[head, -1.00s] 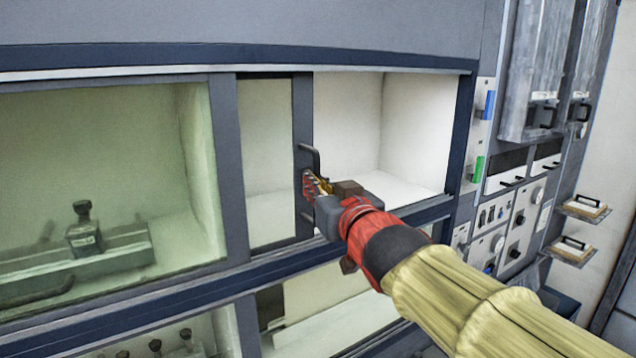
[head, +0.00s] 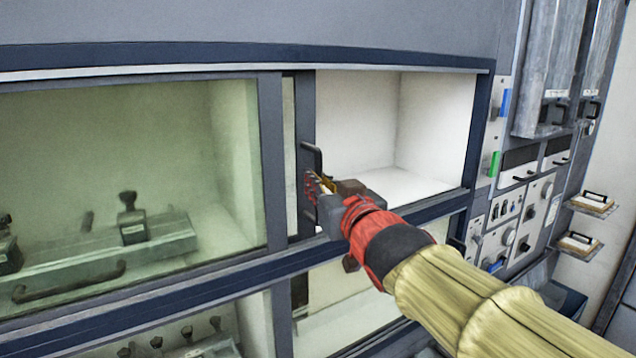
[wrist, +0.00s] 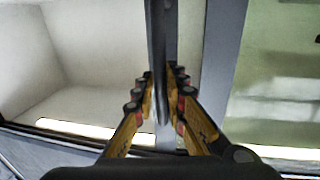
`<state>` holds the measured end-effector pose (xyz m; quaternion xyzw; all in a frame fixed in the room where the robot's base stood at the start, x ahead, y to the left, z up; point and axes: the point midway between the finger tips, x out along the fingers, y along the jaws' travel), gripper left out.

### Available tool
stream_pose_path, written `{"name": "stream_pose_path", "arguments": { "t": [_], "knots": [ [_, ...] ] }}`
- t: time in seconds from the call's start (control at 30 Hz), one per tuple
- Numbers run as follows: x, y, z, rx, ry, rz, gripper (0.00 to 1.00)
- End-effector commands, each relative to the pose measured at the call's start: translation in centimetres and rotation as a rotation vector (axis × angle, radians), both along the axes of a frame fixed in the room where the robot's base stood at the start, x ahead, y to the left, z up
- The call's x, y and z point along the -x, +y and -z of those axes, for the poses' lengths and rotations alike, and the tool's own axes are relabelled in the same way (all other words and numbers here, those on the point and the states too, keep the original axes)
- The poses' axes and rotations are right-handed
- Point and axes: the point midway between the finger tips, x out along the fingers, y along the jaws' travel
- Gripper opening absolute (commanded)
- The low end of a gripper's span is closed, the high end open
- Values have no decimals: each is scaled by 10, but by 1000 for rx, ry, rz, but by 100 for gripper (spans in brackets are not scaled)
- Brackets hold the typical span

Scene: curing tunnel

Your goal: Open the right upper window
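The right upper window's dark vertical stile (head: 305,120) stands close to the right of the grey fixed post (head: 271,150). Only a thin strip of its pane shows between them. To its right is a wide opening into the bright white upper compartment (head: 357,120). The black handle (head: 314,157) is on the stile, and its lower part is partly hidden by my gripper (head: 318,186). In the wrist view my gripper's fingers (wrist: 164,84) lie close on both sides of the vertical handle bar (wrist: 161,50), shut on it.
The left upper compartment is behind greenish glass (head: 150,130), with a clamp-like fixture (head: 133,222) inside. Lower windows sit under the dark rail (head: 180,285). At the right are a control panel (head: 508,210) and small shelves with handles (head: 590,205).

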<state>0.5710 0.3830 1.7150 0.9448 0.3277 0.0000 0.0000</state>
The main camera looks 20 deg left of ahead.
Motion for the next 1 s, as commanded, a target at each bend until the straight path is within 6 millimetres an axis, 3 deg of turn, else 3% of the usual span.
{"name": "stream_pose_path", "arguments": {
  "t": [0.2,0.57,0.77,1.0],
  "knots": [
    [0,0,0,0,0,0,27],
    [3,-2,0,0,0,0,27],
    [24,-19,-1,0,-2,1,27],
    [63,-50,-1,0,-3,1,27]
  ]
}}
